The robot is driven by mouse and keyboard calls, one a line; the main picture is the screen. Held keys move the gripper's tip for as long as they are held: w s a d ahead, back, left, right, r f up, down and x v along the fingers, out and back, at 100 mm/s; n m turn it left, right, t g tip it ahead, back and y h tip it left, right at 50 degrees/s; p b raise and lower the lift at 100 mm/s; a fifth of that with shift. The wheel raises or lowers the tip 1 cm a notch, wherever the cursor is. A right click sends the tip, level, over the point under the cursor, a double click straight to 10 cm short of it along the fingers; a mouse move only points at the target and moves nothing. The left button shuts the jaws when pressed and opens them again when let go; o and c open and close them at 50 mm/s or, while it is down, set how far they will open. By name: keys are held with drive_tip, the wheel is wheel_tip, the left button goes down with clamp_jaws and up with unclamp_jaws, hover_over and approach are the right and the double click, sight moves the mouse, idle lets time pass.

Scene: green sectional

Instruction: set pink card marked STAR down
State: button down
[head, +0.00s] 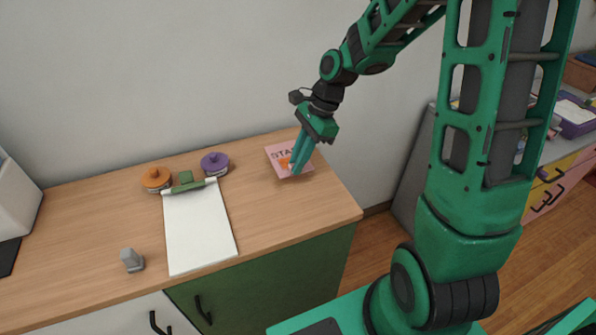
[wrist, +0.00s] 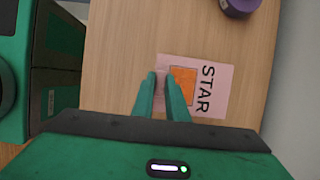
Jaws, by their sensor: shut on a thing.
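The pink card marked STAR (head: 277,153) is at the right part of the wooden counter, with an orange patch below its black lettering. In the wrist view the card (wrist: 218,70) lies just beyond and around the fingertips, its word reading sideways. My gripper (head: 295,170) reaches down onto the card's near part in the head view. In the wrist view its two green fingers (wrist: 161,82) are close together, shut on the card's edge. Whether the card touches the counter or hangs just above it, I cannot tell.
The wall is behind. Bare counter lies between clipboard and card.

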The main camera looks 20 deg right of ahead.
drive_tip(key=shift+d+f, duration=0.15)
drive_tip(key=shift+d, duration=0.05)
drive_tip(key=shift+f, duration=2)
drive_tip(key=c, duration=1.7)
unclamp_jaws()
drive_tip(key=shift+c, duration=0.2)
drive_tip(key=v, duration=1.2)
drive_tip(key=s+d+n+h, duration=0.1)
drive_tip(key=s+d+n, duration=0.3)
drive_tip(key=s, duration=0.4)
drive_tip(key=s+d+r+n+h, duration=0.1)
drive_tip(key=s+d+n, duration=0.2)
drive_tip(key=s, duration=0.6)
drive_tip(key=s+d+r+n+h, duration=0.1)
drive_tip(key=s+d+n, duration=0.3)
drive_tip(key=s, duration=0.4)
drive_tip(key=shift+s+d+n+h, duration=0.15)
drive_tip(key=shift+d+n+h, duration=0.15)
drive_tip(key=shift+d+h, duration=0.3)
